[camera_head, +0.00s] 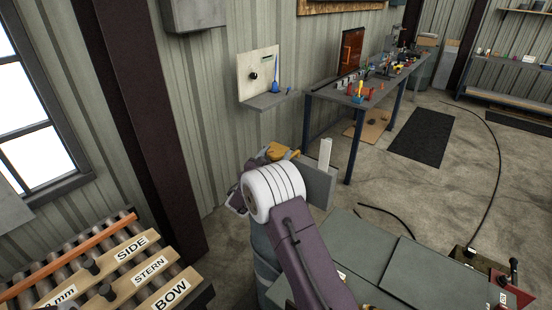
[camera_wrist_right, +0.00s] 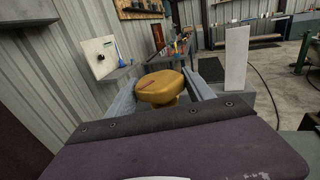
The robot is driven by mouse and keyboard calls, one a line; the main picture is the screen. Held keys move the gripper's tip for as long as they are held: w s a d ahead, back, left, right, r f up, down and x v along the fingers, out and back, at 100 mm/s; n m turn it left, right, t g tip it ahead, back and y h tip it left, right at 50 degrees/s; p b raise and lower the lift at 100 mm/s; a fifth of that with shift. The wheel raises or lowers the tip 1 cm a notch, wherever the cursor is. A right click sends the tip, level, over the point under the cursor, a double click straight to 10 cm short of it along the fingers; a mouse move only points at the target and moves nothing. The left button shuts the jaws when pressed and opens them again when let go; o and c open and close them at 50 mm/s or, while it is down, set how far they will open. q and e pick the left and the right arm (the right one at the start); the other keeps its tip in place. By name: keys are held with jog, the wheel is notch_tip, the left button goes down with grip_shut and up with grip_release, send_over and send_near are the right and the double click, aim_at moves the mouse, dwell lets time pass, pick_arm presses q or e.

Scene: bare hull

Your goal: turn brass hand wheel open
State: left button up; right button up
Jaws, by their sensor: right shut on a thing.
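The brass hand wheel (camera_wrist_right: 162,86) shows in the right wrist view as a golden rounded piece with a reddish mark on top. It sits between the two grey fingers of my right gripper (camera_wrist_right: 166,92), which is shut on it. In the head view a small part of the brass wheel (camera_head: 277,151) shows beyond my white wrist joint, and my right gripper (camera_head: 268,158) is mostly hidden behind that joint. What the wheel is mounted on is largely hidden. My left gripper is not in view.
A grey block (camera_head: 317,182) with an upright white strip (camera_head: 325,153) stands just right of the wheel. A corrugated wall (camera_head: 222,110) rises close on the left. A wooden rack (camera_head: 130,262) with labelled boards is at lower left. A workbench (camera_head: 370,92) stands behind.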

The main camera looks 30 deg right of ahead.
aim_at(273, 159)
jog(key=o, duration=1.4)
jog(key=b+v, duration=0.3)
jog(key=v, duration=0.6)
jog(key=shift+s, duration=0.1)
jog(key=shift+d, duration=0.1)
